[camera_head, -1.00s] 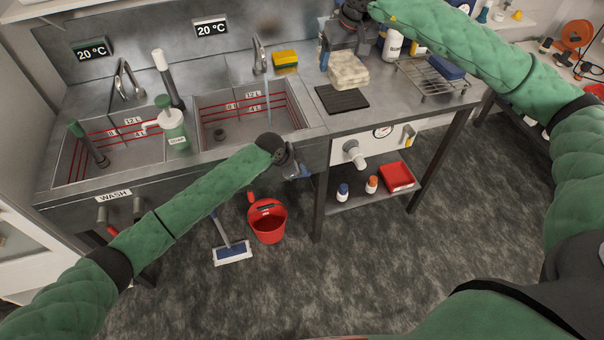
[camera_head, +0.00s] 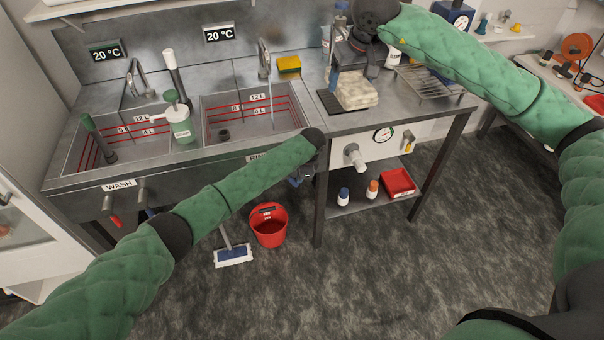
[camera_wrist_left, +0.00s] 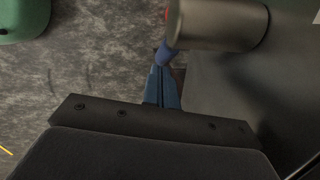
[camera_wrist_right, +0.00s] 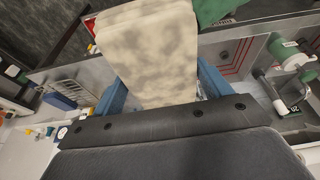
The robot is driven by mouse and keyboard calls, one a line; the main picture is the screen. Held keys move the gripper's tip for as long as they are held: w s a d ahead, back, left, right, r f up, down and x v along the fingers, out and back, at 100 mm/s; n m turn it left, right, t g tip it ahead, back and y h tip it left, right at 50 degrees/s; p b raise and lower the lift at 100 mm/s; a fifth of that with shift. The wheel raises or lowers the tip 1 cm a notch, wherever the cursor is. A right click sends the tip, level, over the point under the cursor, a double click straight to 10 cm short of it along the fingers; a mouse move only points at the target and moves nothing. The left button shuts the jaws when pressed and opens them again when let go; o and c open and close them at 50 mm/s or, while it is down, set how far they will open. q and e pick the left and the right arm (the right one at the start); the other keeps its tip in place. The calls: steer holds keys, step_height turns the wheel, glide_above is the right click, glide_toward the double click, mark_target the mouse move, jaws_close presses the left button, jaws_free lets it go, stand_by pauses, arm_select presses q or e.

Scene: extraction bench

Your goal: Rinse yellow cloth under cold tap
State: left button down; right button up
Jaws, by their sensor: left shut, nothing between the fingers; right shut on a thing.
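The cloth (camera_head: 357,92), a folded cream-yellow stack with brownish stains, is in my right gripper (camera_wrist_right: 160,86). Blue fingers sit on both sides of it in the right wrist view. The cloth is over the black mat (camera_head: 329,102); I cannot tell if it touches. The rinse tap (camera_head: 264,58) stands behind the right basin (camera_head: 225,100), and a thin bluish stream, looking like water, falls below it. My left gripper (camera_wrist_left: 162,88) is shut and empty below the bench front, its tips at a blue-ended lever (camera_wrist_left: 166,54) on a metal valve (camera_wrist_left: 217,22). Contact is unclear.
A green bottle (camera_head: 181,128) stands between the basins. A wire rack (camera_head: 430,83) is right of the cloth. A red bucket (camera_head: 268,226) and a floor brush (camera_head: 233,255) are below. Both displays read 20 °C.

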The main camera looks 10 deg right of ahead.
mark_target(295, 181)
arm_select(q)
steer(key=shift+a+f, duration=0.5)
steer(key=shift+f, duration=0.35)
arm_select(e)
steer(key=shift+w, duration=0.1)
arm_select(q)
steer(key=shift+a+f, duration=0.3)
steer(key=shift+a, duration=0.05)
arm_select(e)
steer(key=shift+r, duration=0.15)
arm_select(q)
steer(key=shift+a, duration=0.1)
